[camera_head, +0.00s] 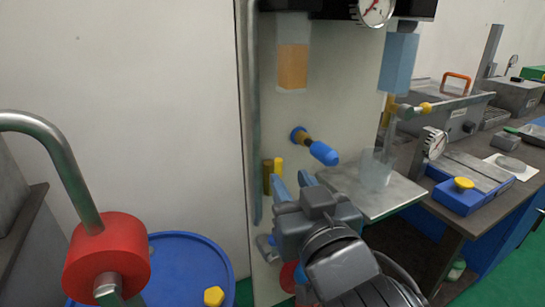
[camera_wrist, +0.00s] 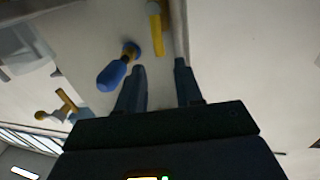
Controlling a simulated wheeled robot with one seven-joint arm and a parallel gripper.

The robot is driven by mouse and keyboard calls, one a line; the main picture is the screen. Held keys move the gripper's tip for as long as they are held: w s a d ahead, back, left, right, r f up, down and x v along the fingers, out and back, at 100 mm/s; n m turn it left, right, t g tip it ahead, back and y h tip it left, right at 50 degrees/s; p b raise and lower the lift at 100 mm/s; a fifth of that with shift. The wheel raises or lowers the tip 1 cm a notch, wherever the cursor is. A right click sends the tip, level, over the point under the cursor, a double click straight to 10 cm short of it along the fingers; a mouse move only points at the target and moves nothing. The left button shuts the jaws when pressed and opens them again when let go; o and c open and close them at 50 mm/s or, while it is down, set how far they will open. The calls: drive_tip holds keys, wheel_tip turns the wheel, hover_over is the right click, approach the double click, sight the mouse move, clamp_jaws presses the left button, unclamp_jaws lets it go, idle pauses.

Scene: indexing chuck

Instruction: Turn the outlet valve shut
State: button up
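A blue lever handle (camera_head: 322,152) on a brass stem sticks out from the upright pale panel in the head view. It also shows in the wrist view (camera_wrist: 111,76), just left of one finger. No label tells which fitting is the outlet valve. My gripper (camera_head: 289,176) is below and left of this handle, in front of the panel. In the wrist view its fingers (camera_wrist: 160,65) are apart with nothing between them. A yellow cylindrical piece (camera_head: 279,165) is just beyond the fingertips. My gripper and wrist hide part of the lower panel, where a bit of red (camera_head: 288,275) shows.
A metal shelf (camera_head: 395,196) with a clear beaker (camera_head: 376,170) stands right of my gripper. A brass tap with a yellow knob (camera_head: 425,107) is above it. A blue drum (camera_head: 185,255) stands lower left.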

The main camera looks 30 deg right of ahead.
sight(280, 164)
drive_tip(key=w, duration=0.2)
drive_tip(key=w+d, duration=0.1)
drive_tip(key=w, duration=0.2)
drive_tip(key=w+p, duration=0.1)
drive_tip(key=w, duration=0.1)
drive_tip(key=shift+w+d, duration=0.2)
drive_tip(key=shift+d, duration=0.05)
clamp_jaws()
